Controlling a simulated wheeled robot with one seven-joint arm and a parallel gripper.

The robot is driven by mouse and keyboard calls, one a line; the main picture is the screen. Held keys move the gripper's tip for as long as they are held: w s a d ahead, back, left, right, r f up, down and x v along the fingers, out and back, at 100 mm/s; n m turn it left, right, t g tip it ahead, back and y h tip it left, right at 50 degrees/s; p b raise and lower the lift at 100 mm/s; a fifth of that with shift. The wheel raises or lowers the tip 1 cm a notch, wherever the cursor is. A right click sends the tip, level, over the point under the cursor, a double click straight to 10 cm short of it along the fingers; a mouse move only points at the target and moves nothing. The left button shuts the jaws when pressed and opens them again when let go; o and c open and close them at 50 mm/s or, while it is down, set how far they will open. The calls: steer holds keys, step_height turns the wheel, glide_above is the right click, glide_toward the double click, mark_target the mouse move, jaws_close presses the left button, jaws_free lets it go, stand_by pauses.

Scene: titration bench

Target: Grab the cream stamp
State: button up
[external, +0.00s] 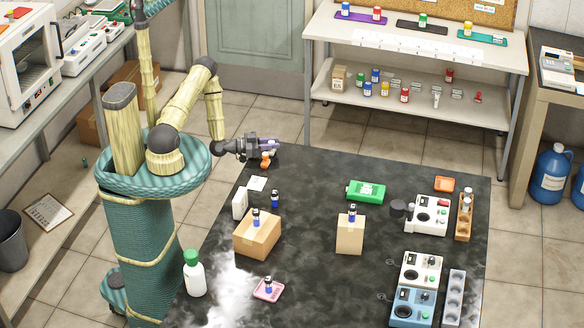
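My gripper (268,146) reaches over the far left corner of the dark bench (320,175), its fingers pointing right. It is too small to see whether the fingers are apart or closed. A small orange object (266,161) shows just below the fingers; I cannot tell whether they touch it. I cannot pick out a cream stamp with certainty. A small pale upright object (436,98) on the lower shelf of the white rack could be one, but its shape is unclear. A red stamp-like object (478,97) lies to its right.
A cardboard box (257,236), a tan block (350,236), a green case (366,191) and a pink dish (268,291) stand on the bench. The white rack (410,42) stands behind. The bench's back middle is clear.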

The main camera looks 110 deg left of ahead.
mark_target(271, 142)
steer(key=shift+r, duration=0.15)
step_height(271, 142, up, 10)
steer(key=shift+f+b, duration=0.15)
steer(key=shift+b, duration=0.3)
